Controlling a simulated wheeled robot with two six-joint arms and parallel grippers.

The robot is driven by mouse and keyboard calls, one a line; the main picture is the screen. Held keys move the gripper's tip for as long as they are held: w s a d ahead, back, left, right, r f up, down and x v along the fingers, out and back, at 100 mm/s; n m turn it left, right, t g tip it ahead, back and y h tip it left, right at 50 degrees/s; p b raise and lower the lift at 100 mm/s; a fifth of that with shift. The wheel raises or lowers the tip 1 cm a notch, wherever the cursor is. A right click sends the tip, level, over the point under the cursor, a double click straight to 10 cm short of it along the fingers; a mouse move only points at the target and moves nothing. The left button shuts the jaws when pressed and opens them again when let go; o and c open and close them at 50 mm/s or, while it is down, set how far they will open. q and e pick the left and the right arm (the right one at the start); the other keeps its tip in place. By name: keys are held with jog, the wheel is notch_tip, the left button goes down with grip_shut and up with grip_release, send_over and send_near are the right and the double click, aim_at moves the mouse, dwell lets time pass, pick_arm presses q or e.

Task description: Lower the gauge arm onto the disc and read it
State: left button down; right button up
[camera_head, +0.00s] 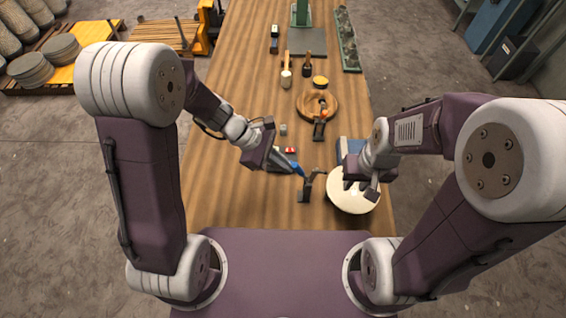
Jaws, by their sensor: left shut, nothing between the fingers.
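The cream disc (352,204) lies at the front right of the wooden bench, partly covered by my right gripper. A small dark gauge stand (305,190) stands just left of the disc, with a short dark arm near its top reaching toward the disc. The arm's tip is too small to tell whether it touches. My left gripper (299,171) is shut and empty, its tips beside a small blue part near the top of the stand. Contact there is unclear. My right gripper (361,190) is over the disc, its two fingers apart, with nothing visible between them.
A small red-and-white item (290,150) lies near my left gripper. The bench's left front is clear.

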pick_arm(q)
jog(key=shift+d+r+y+p, duration=0.75)
jog(key=shift+d+p, duration=0.2)
jog(key=shift+p, duration=1.25)
jog(key=shift+d+r+y+p, duration=0.75)
jog(key=shift+d+p, duration=0.2)
jog(key=shift+p, duration=1.25)
jog(key=d+p, duration=0.1)
jog(key=d, duration=0.3)
jog(key=shift+w+d+f+p, duration=0.1)
jog(key=shift+d+p, duration=0.15)
jog(key=shift+p, duration=0.1)
jog(key=d, duration=0.1)
jog(key=d+f, duration=0.1)
jog(key=d, duration=0.1)
jog(key=shift+d, duration=0.3)
jog(key=shift+s+d+f, duration=0.25)
jog(key=shift+d+f, duration=0.6)
jog(key=shift+d, duration=0.2)
